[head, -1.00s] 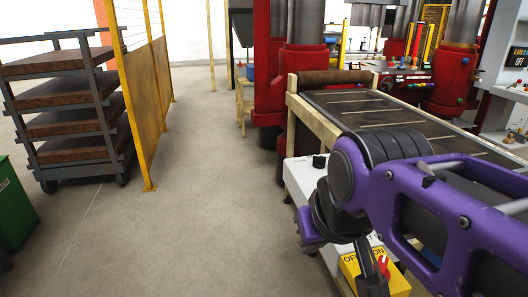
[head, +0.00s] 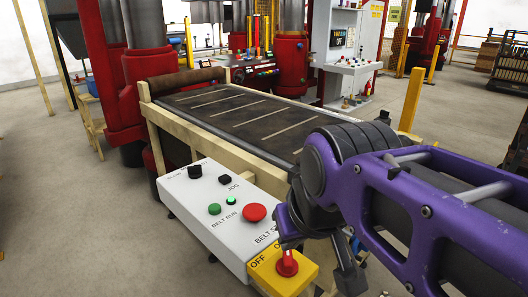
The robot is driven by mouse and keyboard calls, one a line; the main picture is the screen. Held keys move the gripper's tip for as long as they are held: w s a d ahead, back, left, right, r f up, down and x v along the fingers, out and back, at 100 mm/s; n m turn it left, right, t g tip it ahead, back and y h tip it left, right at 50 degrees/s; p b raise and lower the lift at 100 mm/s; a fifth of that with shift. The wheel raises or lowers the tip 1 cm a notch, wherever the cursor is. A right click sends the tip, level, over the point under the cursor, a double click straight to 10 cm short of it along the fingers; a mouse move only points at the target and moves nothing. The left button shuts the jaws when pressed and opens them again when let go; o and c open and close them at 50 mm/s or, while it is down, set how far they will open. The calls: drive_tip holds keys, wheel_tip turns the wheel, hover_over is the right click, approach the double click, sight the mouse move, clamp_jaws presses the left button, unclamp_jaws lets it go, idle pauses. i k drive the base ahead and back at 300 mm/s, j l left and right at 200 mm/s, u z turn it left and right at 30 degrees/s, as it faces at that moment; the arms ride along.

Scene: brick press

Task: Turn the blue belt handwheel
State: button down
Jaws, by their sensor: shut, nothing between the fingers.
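I cannot make out a blue handwheel in this view. The belt conveyor (head: 250,118) runs from the middle back toward the right front, with a dark slatted belt in a pale wooden frame. Its near side is partly hidden behind my purple arm. My gripper (head: 348,276) is a dark part hanging below the arm, beside the right end of the control box. It is shut and empty, and partly covered by the arm.
A white control box (head: 200,222) with green, red and black buttons stands on the conveyor's near left side. A yellow OFF switch panel (head: 268,272) with a red knob is at its end. Red press columns (head: 150,90) stand behind. Open floor lies at left.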

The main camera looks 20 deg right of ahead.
sight(358, 246)
drive_tip(key=z, duration=0.95)
drive_tip(key=k+l+z, duration=0.1)
drive_tip(key=l, duration=0.1)
